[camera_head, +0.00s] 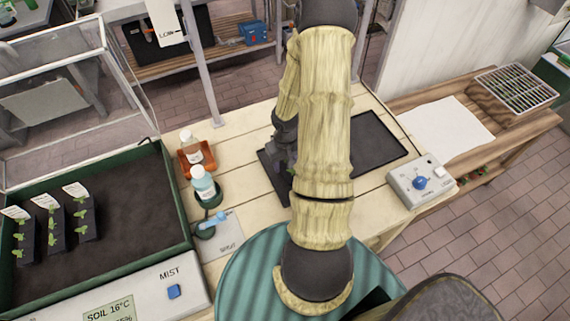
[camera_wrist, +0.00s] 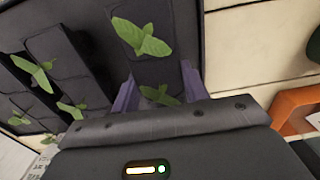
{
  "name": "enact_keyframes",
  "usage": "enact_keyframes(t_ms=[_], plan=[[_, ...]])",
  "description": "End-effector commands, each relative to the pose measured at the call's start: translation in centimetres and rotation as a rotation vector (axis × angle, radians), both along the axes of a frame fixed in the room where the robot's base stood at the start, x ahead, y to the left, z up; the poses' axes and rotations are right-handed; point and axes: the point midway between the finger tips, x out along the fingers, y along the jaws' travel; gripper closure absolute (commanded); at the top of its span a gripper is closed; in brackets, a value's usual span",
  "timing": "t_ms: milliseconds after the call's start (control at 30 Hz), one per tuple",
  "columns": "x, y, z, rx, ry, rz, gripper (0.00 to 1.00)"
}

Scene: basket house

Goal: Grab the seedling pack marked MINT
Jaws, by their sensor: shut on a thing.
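My gripper (camera_wrist: 160,88) is shut on a dark seedling pack (camera_wrist: 152,72) with green mint-like leaves, its purple fingers on either side of it. No label shows on this pack, so I cannot read its name. Other dark packs (camera_wrist: 55,50) with green sprouts lie just to its left in the wrist view. In the head view my arm hides most of this spot, and the held pack cannot be made out there. Three packs with white labels (camera_head: 52,228) stand in the green-edged soil bed at the left; their writing is too small to read.
A black tray (camera_head: 380,150) lies on the pale bench, partly behind my arm. A control box (camera_head: 410,190) sits at the right bench edge. White paper (camera_head: 445,125) lies beyond.

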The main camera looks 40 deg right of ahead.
Motion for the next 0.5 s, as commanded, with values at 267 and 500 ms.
enact_keyframes(t_ms=[267,500], plan=[[0.0,-0.1,2.6,-0.002,-0.003,-0.003,0.82],[0.0,-0.1,7.3,-0.003,-0.004,-0.004,0.82]])
